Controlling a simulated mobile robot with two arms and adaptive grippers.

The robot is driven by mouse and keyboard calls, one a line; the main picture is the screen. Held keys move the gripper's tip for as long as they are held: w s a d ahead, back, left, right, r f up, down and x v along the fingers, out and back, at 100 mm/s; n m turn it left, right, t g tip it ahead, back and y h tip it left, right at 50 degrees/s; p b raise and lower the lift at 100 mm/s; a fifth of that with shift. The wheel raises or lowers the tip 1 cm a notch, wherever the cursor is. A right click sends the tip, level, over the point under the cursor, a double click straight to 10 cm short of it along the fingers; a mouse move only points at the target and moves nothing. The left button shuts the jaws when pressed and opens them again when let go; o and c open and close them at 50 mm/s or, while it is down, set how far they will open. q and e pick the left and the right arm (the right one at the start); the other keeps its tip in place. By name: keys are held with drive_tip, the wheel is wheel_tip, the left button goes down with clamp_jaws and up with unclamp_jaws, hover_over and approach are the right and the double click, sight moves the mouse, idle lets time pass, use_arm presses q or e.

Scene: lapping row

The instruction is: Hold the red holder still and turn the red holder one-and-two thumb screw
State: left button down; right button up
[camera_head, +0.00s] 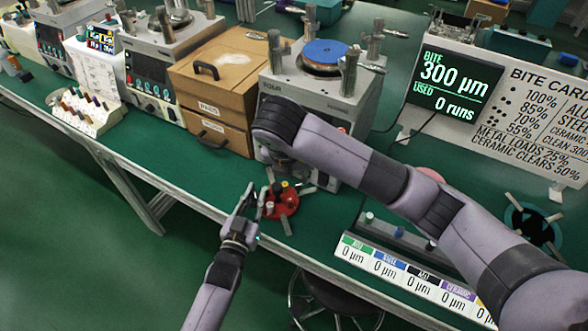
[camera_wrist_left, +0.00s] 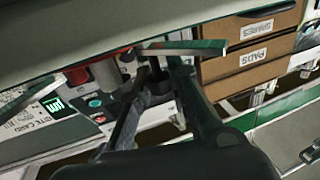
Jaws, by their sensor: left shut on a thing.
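The red holder (camera_head: 284,209) lies on the green bench near its front edge, with flat metal arms sticking out and small coloured knobs on top. My left gripper (camera_head: 254,203) is at the holder's left side, shut on part of it. In the left wrist view its fingers (camera_wrist_left: 157,88) close around a small dark part; a metal bar (camera_wrist_left: 185,48) and a bit of red (camera_wrist_left: 78,76) lie beyond. My right gripper (camera_head: 279,170) is just above the holder's far side, mostly hidden by its own wrist, so its fingers cannot be made out. Which knob is the one-and-two thumb screw cannot be told.
A lapping machine with a blue plate (camera_head: 325,54) stands behind the holder. Cardboard drawers (camera_head: 219,90) are to its left. A row of labelled bottles' stand (camera_head: 402,273) is at right, and a bite display (camera_head: 455,80) behind. Bench left of the holder is clear.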

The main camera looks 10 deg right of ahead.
use_arm(q)
drive_tip(key=c, duration=1.4)
unclamp_jaws()
drive_tip(key=shift+c, duration=0.2)
